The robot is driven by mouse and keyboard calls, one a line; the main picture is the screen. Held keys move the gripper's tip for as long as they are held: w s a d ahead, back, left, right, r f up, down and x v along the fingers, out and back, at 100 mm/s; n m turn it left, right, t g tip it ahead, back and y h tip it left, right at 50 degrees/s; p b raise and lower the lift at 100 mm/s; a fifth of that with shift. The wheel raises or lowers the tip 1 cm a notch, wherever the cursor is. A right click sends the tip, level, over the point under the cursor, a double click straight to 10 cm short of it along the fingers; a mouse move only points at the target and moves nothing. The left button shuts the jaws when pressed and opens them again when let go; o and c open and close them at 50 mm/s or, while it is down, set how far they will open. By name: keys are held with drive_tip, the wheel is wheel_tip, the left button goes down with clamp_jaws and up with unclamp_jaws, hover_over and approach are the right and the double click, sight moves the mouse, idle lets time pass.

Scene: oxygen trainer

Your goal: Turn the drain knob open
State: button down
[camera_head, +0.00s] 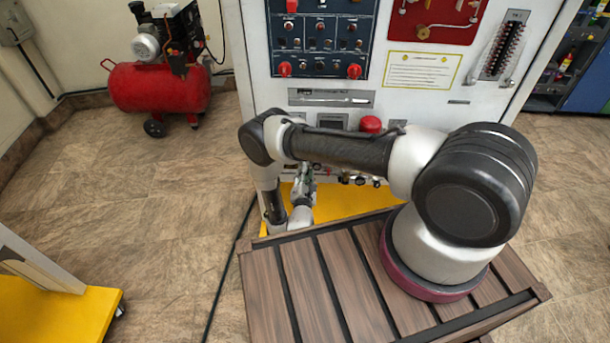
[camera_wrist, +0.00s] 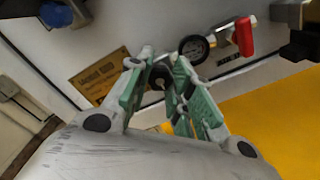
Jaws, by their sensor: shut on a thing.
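My gripper (camera_wrist: 161,66) reaches the lower front of the white trainer panel in the wrist view. Its two green-padded fingers are closed around a small dark round knob (camera_wrist: 158,77), which I take to be the drain knob. The fingers partly cover the knob, and I cannot tell how far it is turned. In the head view my gripper (camera_head: 304,182) is small, low on the panel behind my forearm, and the knob cannot be made out there.
A yellow-brown label plate (camera_wrist: 99,76) is on the panel. A yellow base (camera_head: 350,203) lies below. A red compressor (camera_head: 160,88) stands at the back left, with open floor before it.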

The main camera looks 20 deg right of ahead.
drive_tip(key=c, duration=1.2)
unclamp_jaws()
drive_tip(key=shift+a, duration=0.1)
drive_tip(key=shift+c, duration=0.2)
drive_tip(key=v, duration=1.2)
